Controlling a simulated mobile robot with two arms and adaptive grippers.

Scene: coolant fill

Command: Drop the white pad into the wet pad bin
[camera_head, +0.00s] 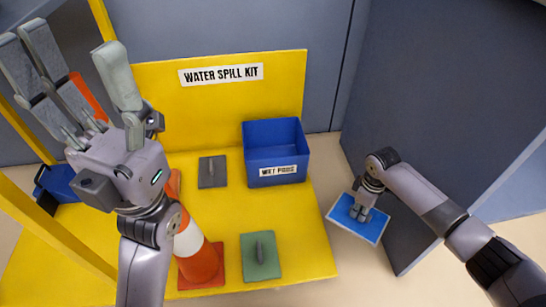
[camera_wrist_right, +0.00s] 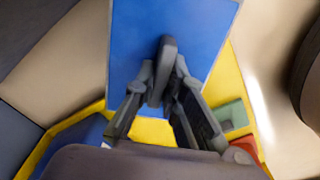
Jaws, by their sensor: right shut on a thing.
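My right gripper (camera_head: 361,211) is shut on the grey handle of a flat pad (camera_head: 340,213). The pad's upper face is blue with a thin white edge; its underside is hidden. The wrist view shows the same pad (camera_wrist_right: 205,35) and the gripper's fingers (camera_wrist_right: 163,95) closed around the handle. The wet pad bin (camera_head: 253,165) is an open blue box labelled "WET PADS", to the left of and behind the pad in the head view. My left gripper (camera_head: 72,48) is raised at the upper left, fingers spread, open and empty.
A yellow platform (camera_head: 315,235) with a "WATER SPILL KIT" back panel (camera_head: 220,110) carries a grey pad (camera_head: 205,180), a green pad (camera_head: 265,270) and an orange-white cone (camera_head: 190,241). A dark grey cabinet (camera_head: 440,90) stands close on the right.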

